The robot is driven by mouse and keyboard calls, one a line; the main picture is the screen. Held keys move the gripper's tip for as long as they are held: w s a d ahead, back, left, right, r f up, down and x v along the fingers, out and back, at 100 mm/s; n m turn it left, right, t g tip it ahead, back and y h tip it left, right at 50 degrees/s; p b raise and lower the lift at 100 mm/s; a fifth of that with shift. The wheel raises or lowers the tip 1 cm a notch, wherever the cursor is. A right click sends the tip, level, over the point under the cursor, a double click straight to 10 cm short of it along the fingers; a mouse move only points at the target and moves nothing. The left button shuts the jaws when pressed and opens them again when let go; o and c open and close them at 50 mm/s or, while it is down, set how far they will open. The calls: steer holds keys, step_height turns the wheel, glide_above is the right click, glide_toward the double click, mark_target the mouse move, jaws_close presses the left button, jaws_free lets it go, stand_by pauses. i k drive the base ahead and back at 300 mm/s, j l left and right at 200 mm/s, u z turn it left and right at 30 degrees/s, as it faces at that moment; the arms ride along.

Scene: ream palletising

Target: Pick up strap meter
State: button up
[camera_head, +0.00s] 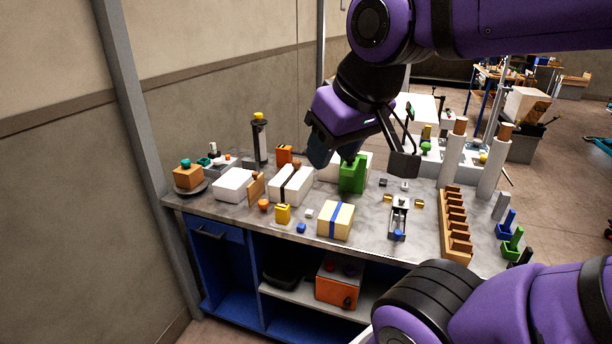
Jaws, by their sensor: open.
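My gripper (361,158) is above the back middle of the workbench, pointing down, with its dark fingers spread apart and nothing visibly held. No object is clearly marked as the strap meter, so I cannot tell which it is. A green block-like object (352,176) stands upright below and between the fingers; contact cannot be judged. A small orange device with a dark face (284,154) stands at the back, left of my gripper. A small yellow object (283,213) sits near the front edge. My gripper hides part of the bench behind it.
The workbench (375,215) holds a white ream (233,184), a dark-strapped ream (291,184) and a blue-strapped box (336,220). A dark post (260,140) stands at the back left. A wooden slotted rack (455,225) and white cylinders (452,155) stand right.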

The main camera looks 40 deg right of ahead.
mark_target(282, 210)
steer(key=i+j+z, duration=0.3)
steer(key=z, duration=0.15)
steer(key=i+j+z, duration=0.5)
steer(key=k+l, duration=0.05)
steer(key=l, duration=0.05)
